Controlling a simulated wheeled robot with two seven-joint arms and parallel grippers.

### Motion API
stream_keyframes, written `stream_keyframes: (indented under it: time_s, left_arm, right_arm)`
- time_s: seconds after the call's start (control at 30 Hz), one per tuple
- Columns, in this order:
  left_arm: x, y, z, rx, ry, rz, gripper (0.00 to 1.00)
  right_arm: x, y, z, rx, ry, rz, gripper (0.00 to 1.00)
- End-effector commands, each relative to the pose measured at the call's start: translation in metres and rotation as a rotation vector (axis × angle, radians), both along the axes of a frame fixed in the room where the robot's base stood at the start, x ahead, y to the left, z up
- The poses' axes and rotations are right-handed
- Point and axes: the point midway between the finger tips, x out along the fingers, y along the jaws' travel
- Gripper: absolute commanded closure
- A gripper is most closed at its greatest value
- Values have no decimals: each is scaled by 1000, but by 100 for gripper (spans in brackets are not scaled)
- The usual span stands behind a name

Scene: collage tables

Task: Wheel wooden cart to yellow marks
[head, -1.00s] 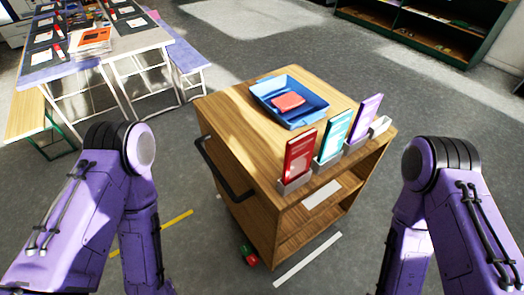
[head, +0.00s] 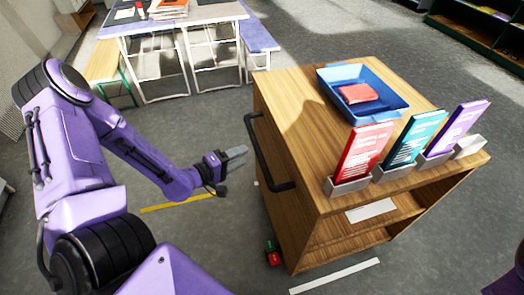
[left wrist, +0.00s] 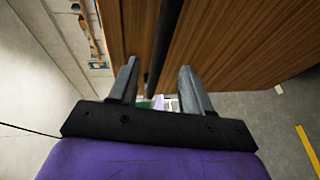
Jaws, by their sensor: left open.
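The wooden cart (head: 285,175) stands on the grey floor at centre right, with a black bar handle (head: 262,150) on its left side. My left gripper (head: 240,155) is open and empty, a short gap left of the handle. In the left wrist view the handle (left wrist: 164,45) runs through the space between the open fingertips (left wrist: 160,78), with the cart's wooden side (left wrist: 235,40) behind. A yellow mark (head: 175,203) lies on the floor left of the cart; a yellow strip also shows in the left wrist view (left wrist: 307,150). My right gripper is out of view.
The cart top carries a blue tray (head: 400,98) with a red item, and red, teal and purple cards (head: 417,138) in grey holders. A small red and green piece (head: 272,253) is by its lower corner. A white strip (head: 335,276) lies in front. Tables (head: 180,30) stand behind.

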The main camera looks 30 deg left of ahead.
Motion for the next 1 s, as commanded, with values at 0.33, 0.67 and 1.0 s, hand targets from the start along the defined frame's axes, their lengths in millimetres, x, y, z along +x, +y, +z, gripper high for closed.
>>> stream_keyframes:
  time_s: [0.33, 0.67, 1.0]
  left_arm:
    - [67, -21, -16, 4, 3, 0, 52]
    - [91, -29, -17, 3, 3, 1, 52]
    - [91, -28, -17, 3, 2, 2, 100]
  right_arm:
    - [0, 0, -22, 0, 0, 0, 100]
    - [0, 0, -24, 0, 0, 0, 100]
    - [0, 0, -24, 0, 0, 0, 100]
